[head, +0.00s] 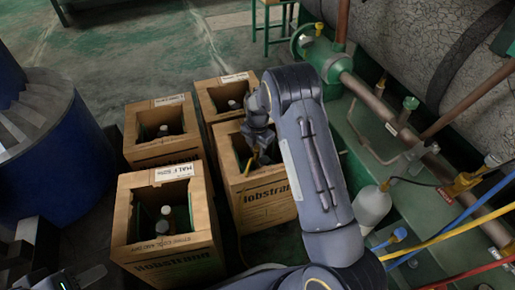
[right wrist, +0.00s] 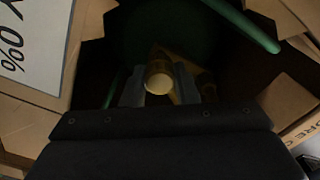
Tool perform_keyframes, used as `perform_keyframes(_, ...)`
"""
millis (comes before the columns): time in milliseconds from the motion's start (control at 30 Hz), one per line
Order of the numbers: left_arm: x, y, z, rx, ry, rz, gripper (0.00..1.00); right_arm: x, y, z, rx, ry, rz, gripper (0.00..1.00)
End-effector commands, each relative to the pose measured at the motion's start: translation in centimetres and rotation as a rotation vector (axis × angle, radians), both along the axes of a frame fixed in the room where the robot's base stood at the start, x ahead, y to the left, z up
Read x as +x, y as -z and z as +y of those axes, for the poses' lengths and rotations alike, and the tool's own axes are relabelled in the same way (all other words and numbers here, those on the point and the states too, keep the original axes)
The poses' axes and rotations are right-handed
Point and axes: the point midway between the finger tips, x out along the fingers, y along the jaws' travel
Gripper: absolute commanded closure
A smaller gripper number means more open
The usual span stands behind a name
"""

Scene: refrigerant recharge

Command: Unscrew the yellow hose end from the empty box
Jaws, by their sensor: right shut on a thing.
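The empty box (head: 262,205) is the cardboard box at centre right in the head view; its label reading 0% (right wrist: 28,45) shows in the right wrist view. In the right wrist view a round yellow hose end (right wrist: 158,83) sits inside the box, between the fingers of my right gripper (right wrist: 158,88). My right gripper (head: 260,150) reaches down into the box opening and is shut on the hose end. The thread below is hidden. My left gripper (head: 72,280) is only partly in view at the lower left; its jaws are unclear.
Other open boxes with bottles stand close by: one labelled half (head: 165,240), one behind it (head: 160,135) and one at the back (head: 225,92). A blue drum (head: 50,150) stands left. Pipes, a white bottle (head: 371,208) and coloured hoses (head: 440,238) lie right.

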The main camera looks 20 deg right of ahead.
Motion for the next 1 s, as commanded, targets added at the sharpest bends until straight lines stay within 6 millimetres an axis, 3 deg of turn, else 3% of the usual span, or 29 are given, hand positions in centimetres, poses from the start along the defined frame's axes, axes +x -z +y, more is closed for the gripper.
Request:
perform_keyframes(233,0.0,0.01,0.0,0.0,0.0,0.0,0.64,0.0,-0.01,-0.02,0.0,-0.004,0.0,0.95)
perform_keyframes(500,0.0,0.17,0.01,0.0,0.0,0.0,0.64,-0.03,0.0,-0.09,0.001,-0.309,0.0,0.95)
perform_keyframes(767,0.0,0.16,0.0,0.0,0.0,0.0,0.64,-0.03,0.0,-0.05,0.0,-0.329,0.001,0.95)
perform_keyframes(1000,0.0,-0.18,0.0,0.0,0.0,0.0,0.64,-0.03,-0.06,-0.06,0.001,-0.622,0.0,0.95)
